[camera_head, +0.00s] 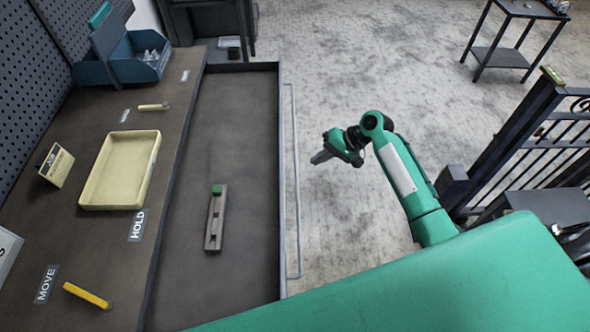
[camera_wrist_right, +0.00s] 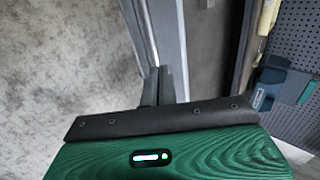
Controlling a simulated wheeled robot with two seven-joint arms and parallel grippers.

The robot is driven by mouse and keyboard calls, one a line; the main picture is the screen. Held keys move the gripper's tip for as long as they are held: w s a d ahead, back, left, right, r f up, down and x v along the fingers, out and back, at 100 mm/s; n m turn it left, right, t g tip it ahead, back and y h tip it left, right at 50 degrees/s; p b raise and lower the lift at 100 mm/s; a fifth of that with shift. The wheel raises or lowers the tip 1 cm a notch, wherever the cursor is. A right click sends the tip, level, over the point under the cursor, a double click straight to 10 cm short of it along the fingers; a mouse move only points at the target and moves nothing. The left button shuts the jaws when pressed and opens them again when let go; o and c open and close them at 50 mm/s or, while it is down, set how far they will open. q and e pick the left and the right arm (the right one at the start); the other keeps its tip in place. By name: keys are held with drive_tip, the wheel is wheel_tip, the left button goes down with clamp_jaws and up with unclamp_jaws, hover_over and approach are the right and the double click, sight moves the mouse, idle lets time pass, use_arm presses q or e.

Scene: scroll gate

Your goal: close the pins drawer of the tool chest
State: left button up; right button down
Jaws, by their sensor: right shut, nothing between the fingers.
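The drawer (camera_head: 240,120) of the tool chest is pulled out from under the worktop; I cannot read a label on it. Its long bar handle (camera_head: 294,190) runs along the right-hand front. A grey slotted block with a green end (camera_head: 215,225) lies inside. My right gripper (camera_head: 317,158) is shut and empty, just right of the handle in the head view. In the right wrist view, its fingertips (camera_wrist_right: 158,73) point at the drawer front (camera_wrist_right: 165,40); I cannot tell whether they touch it. My left gripper is not in view.
The worktop (camera_head: 95,235) carries a cream tray (camera_head: 120,170), a blue bin (camera_head: 125,62), a yellow bar (camera_head: 87,295) and a small sign (camera_head: 56,165). A dark gate (camera_head: 520,150) stands at the right. Concrete floor (camera_head: 350,60) is open beyond my right arm.

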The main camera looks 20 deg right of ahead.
drive_tip(key=x, duration=0.2)
drive_tip(key=p+x, duration=0.1)
drive_tip(key=x, duration=0.2)
drive_tip(key=p+x, duration=0.1)
drive_tip(key=x, duration=0.1)
drive_tip(key=shift+w+a+r, duration=0.15)
drive_tip(key=shift+a+r, duration=0.05)
drive_tip(key=shift+a, duration=0.45)
drive_tip(key=shift+w+a+f, duration=0.15)
drive_tip(key=shift+a+f, duration=0.3)
drive_tip(key=shift+f, duration=0.05)
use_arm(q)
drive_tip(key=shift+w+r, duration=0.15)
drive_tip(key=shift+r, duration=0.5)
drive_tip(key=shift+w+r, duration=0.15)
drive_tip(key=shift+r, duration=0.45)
use_arm(e)
drive_tip(key=shift+a+f, duration=0.1)
